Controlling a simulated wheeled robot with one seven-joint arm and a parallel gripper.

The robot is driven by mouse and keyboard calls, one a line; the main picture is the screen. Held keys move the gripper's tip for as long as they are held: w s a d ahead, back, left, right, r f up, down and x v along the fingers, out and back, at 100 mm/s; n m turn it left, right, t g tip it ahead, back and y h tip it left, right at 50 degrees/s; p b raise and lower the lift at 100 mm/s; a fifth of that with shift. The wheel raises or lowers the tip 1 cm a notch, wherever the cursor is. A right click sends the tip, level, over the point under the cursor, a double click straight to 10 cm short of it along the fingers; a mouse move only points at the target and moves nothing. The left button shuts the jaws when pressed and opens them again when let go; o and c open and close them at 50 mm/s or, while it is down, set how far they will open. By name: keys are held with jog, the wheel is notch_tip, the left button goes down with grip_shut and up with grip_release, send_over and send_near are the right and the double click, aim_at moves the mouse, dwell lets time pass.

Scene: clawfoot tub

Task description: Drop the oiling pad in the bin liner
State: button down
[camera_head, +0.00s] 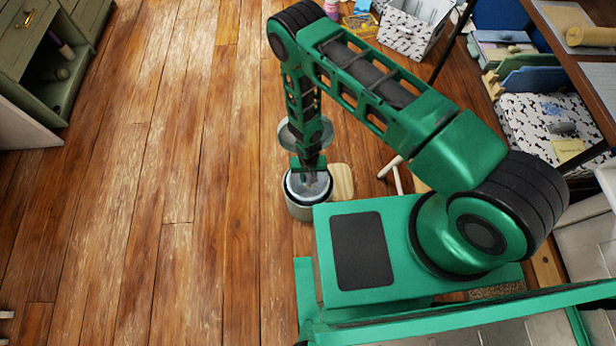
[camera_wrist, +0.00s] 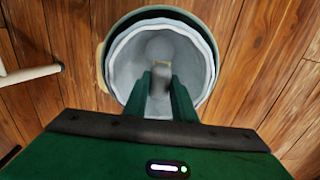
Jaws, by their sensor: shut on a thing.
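The bin (camera_head: 300,211) stands on the wooden floor beside my base, its round lid (camera_head: 286,136) apparently raised behind my arm. The pale bin liner (camera_head: 296,187) lines its inside; the wrist view looks straight down into the liner (camera_wrist: 193,50). My gripper (camera_head: 309,181) points down over the bin's mouth, and its fingers (camera_wrist: 160,80) overlap the liner's opening in the wrist view. The fingers are shut on a small tan and grey piece, seemingly the oiling pad (camera_wrist: 160,70), mostly hidden between them. How deep it sits cannot be told.
A light wooden board (camera_head: 341,181) is right beside the bin. A pale rod (camera_head: 389,168) lies nearby. A green cabinet (camera_head: 50,75) is at far left. The floor between is clear.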

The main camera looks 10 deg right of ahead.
aim_at(308, 178)
jog(key=c, duration=1.4)
grip_release()
jog(key=shift+r, duration=3.5)
